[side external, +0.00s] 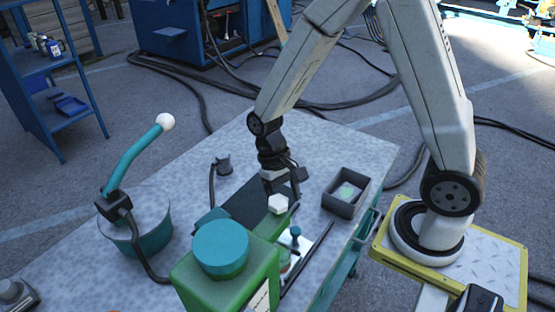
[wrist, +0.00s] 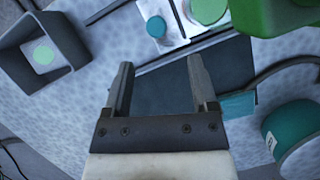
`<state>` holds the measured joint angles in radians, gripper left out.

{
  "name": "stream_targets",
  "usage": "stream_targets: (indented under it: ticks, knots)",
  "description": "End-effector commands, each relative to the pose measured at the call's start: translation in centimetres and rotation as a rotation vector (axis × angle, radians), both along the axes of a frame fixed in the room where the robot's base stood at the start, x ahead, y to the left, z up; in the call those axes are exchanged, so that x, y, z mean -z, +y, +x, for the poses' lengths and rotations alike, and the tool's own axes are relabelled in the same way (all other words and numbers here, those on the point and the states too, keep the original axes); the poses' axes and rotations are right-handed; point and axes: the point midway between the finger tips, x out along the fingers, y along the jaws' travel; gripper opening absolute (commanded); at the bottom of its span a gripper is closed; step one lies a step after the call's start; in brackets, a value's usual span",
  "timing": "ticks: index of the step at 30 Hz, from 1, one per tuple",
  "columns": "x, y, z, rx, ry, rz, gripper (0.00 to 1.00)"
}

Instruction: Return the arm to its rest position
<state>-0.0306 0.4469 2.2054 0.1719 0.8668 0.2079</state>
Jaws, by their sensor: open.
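My gripper (side external: 284,190) points down over the dark mat (side external: 238,205) on the grey speckled table. In the wrist view its two fingers (wrist: 160,75) stand apart with nothing between them, and the dark mat (wrist: 175,82) shows below. My arm reaches over from its base on the right and is bent. A dark open box (side external: 345,194) with a pale green disc inside stands to the right of the gripper. How far the fingertips are above the mat is hard to tell.
A green container (side external: 228,285) with a teal lid stands close in front. A small dark part (side external: 223,167) is behind the mat. The table's back middle is clear.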

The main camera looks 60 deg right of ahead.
Motion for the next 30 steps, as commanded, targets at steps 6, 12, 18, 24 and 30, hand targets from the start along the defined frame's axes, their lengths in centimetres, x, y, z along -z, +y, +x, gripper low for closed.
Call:
stream_targets:
  ticks: [6, 12, 18, 24, 30]
  knots:
    - [-0.3, -0.1, 0.1, 0.0, 0.0, -0.001, 0.74]
    - [-0.3, -0.1, 0.1, 0.0, -0.001, 0.0, 0.74]
    - [-0.7, -0.4, 0.1, -0.021, -0.05, -0.006, 0.74]
    - [-1.9, -1.3, 0.0, -0.086, -0.194, -0.024, 0.74]
    - [-3.5, -2.3, -0.1, -0.183, -0.394, -0.055, 0.74]
